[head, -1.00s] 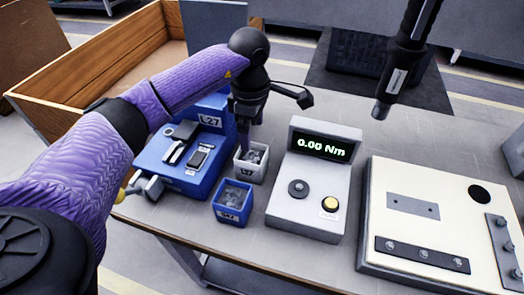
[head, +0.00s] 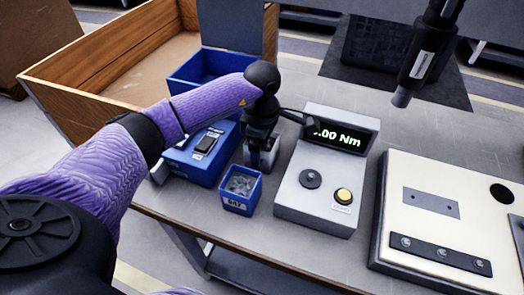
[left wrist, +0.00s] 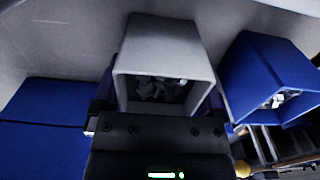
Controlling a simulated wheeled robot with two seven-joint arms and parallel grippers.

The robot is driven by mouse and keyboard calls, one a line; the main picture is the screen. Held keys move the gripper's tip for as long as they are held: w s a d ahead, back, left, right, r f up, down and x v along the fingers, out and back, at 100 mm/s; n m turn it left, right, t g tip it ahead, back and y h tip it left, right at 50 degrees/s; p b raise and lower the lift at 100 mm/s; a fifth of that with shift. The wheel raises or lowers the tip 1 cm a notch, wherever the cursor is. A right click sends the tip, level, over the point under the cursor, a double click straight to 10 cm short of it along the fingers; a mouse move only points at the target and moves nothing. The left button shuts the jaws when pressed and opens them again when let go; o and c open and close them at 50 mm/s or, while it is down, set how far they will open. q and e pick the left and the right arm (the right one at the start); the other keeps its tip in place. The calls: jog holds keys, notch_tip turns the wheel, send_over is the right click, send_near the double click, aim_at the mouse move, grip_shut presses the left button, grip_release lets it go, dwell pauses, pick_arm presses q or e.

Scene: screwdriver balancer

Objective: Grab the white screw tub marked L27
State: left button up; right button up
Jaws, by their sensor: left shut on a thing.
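The white screw tub (head: 269,158) is mostly hidden behind my left gripper in the head view, between the blue tub and the grey torque display. In the left wrist view the white tub (left wrist: 165,45) sits between the fingers, with grey screws inside. My left gripper (head: 262,150) is shut on it. Its label is not readable now, and I cannot tell whether it is clear of the table. A blue tub of screws (head: 239,190), with a label that looks like S47, stands just in front; it also shows in the left wrist view (left wrist: 265,75). My right gripper is out of view.
The torque display (head: 330,175) stands close on the right. A blue tool tray (head: 195,165) is on the left, with an open blue bin (head: 190,83) behind it. A screwdriver (head: 423,60) hangs at upper right, above a cream fixture board (head: 440,185).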

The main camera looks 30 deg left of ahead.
pick_arm(q)
jog(key=shift+c, duration=0.8)
